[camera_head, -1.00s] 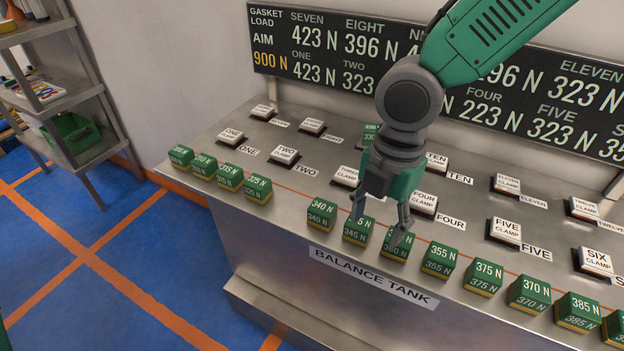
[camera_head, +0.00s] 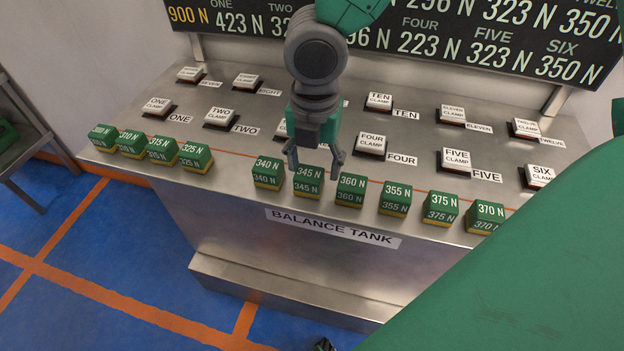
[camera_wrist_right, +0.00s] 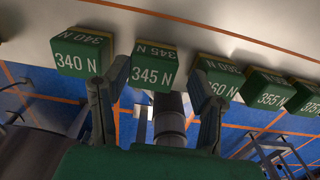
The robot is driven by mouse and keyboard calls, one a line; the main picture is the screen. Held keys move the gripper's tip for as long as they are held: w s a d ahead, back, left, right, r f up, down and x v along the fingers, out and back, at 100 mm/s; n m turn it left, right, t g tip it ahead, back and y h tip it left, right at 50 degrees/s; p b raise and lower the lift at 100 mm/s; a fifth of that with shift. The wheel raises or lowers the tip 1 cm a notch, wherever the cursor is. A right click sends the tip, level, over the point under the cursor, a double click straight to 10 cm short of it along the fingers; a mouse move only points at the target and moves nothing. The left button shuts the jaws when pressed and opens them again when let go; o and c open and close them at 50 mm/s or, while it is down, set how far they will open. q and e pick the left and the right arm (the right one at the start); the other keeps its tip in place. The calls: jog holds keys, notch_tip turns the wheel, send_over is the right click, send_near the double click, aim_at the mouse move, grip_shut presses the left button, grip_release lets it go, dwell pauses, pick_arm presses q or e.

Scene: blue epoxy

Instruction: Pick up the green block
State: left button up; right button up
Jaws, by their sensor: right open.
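A row of green blocks with yellow bases and force labels stands along the front edge of the metal bench. The 345 N block (camera_head: 307,182) is in the middle of the row, between the 340 N block (camera_head: 268,173) and the 360 N block (camera_head: 350,190). My right gripper (camera_head: 314,168) is open and empty, pointing down just above and behind the 345 N block. In the right wrist view the 345 N block (camera_wrist_right: 152,68) shows between the spread fingers (camera_wrist_right: 160,85), apart from them as far as I can tell. My left gripper does not show clearly.
More green blocks stand on both sides, such as the 325 N block (camera_head: 195,157) and the 355 N block (camera_head: 396,198). White clamp buttons (camera_head: 371,144) stand behind. A dark board (camera_head: 440,25) is at the back. My green arm link covers the lower right.

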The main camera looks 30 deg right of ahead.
aim_at(309, 173)
jog(key=f, duration=0.2)
jog(key=a+f+b, duration=0.1)
jog(key=f, duration=0.1)
jog(key=shift+f, duration=0.15)
jog(key=shift+a+f, duration=0.1)
jog(key=shift+a, duration=0.2)
jog(key=shift+d, duration=0.2)
jog(key=c, duration=0.7)
jog(key=shift+d, duration=0.35)
jog(key=shift+c, duration=1.2)
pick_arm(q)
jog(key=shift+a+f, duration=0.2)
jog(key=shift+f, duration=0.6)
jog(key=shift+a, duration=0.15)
pick_arm(e)
jog(key=shift+a, duration=0.25)
